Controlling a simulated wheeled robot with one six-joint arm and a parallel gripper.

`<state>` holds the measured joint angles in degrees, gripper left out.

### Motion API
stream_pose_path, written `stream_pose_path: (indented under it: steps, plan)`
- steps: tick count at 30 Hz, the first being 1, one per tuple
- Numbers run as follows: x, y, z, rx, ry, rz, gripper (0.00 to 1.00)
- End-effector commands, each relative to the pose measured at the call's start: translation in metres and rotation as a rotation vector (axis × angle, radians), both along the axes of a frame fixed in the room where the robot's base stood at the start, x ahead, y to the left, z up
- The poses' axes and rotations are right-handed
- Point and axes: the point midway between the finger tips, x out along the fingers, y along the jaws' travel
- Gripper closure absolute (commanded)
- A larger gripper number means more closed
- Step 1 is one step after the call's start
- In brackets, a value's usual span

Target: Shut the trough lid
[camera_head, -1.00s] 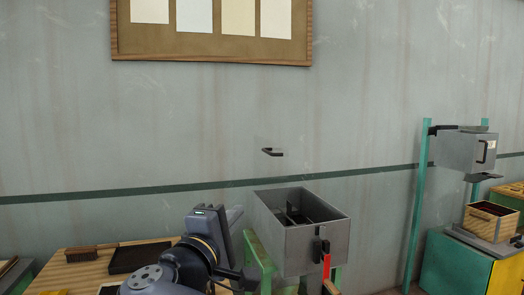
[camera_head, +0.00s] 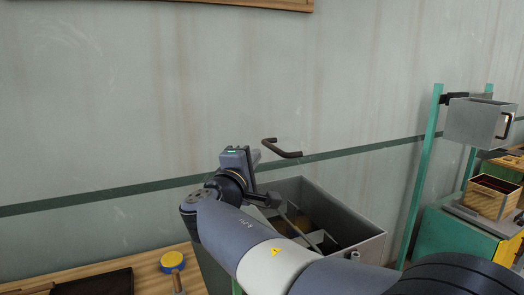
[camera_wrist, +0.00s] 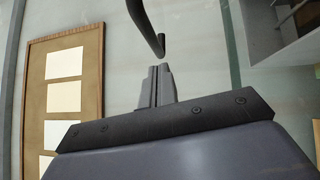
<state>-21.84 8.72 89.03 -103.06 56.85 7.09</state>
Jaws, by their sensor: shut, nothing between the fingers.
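The trough (camera_head: 345,225) is a grey metal box, open at the top, right of centre in the head view. A dark bar and something brown show inside it. A dark bent handle (camera_head: 281,149) stands above the trough, and no solid panel shows around it; I cannot make out the lid's outline. In the wrist view, the handle (camera_wrist: 148,28) appears just beyond my fingertips. My gripper (camera_wrist: 156,68) is shut and empty, close to the handle's lower end; I cannot tell whether they touch. In the head view, my gripper (camera_head: 257,157) is just left of the handle, partly hidden.
A wooden table with a dark tray (camera_head: 98,284) and a yellow-and-blue round object (camera_head: 172,262) is at the lower left. A grey box on green posts (camera_head: 474,122) stands at the right, above a wooden crate (camera_head: 492,197). The wall is behind the trough.

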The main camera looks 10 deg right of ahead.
Motion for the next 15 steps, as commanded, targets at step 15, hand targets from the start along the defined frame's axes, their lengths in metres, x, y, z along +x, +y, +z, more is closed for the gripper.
stream_pose_path:
  steps: [15]
  plan:
    - [0.003,-0.021,0.004,0.0,-0.001,0.001,1.0]
